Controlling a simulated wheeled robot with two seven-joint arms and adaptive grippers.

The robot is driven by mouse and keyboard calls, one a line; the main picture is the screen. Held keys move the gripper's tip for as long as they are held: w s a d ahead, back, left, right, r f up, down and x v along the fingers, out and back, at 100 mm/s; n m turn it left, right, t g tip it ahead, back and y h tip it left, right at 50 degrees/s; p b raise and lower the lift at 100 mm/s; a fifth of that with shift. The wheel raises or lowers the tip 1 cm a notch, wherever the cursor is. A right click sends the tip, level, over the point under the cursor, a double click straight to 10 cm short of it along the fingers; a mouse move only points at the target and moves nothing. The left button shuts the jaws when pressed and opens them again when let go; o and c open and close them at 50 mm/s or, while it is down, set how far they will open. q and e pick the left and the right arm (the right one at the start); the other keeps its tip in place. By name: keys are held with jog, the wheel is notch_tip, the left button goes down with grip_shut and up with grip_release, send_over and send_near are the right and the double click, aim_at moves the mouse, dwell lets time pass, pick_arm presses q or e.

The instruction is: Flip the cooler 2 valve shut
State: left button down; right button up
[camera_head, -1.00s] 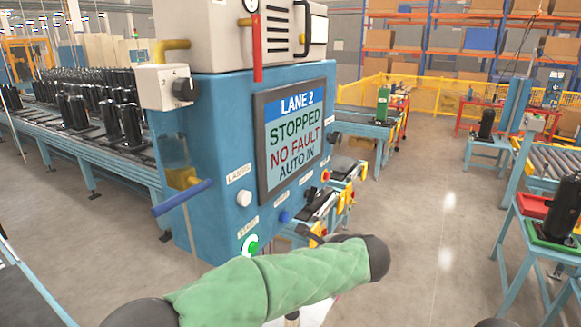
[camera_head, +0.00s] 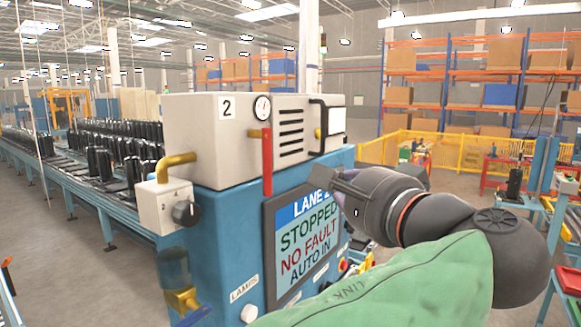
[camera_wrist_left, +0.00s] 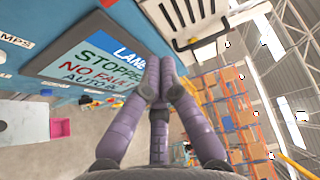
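The cooler 2 unit is a cream box (camera_head: 215,140) marked "2" on top of the blue cabinet, in the head view. A round gauge (camera_head: 262,107) is on its front. The red valve lever (camera_head: 267,160) hangs straight down below the gauge. A red end of it shows at the top edge of the left wrist view (camera_wrist_left: 109,3). My left gripper (camera_head: 345,190) is right of the lever, in front of the screen's right edge, apart from the lever. In the left wrist view its purple fingers (camera_wrist_left: 160,75) come together with nothing between them. My right gripper is not in view.
The lane 2 screen (camera_head: 302,240) reads stopped, no fault, auto in. A white box with a black knob (camera_head: 186,213) and a yellow pipe (camera_head: 176,163) stick out at the cabinet's left. A black handle (camera_head: 318,127) is on the cream box's right side. Space before the lever looks clear.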

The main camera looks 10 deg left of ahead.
aim_at(267, 162)
pick_arm(q)
jog(key=w+a+p, duration=0.1)
jog(key=w+a, duration=0.3)
jog(key=a, duration=0.4)
jog(key=shift+w+a, duration=0.2)
jog(key=shift+w, duration=0.05)
dwell(0.4)
jog(key=shift+s, duration=0.1)
jog(key=shift+a, duration=0.1)
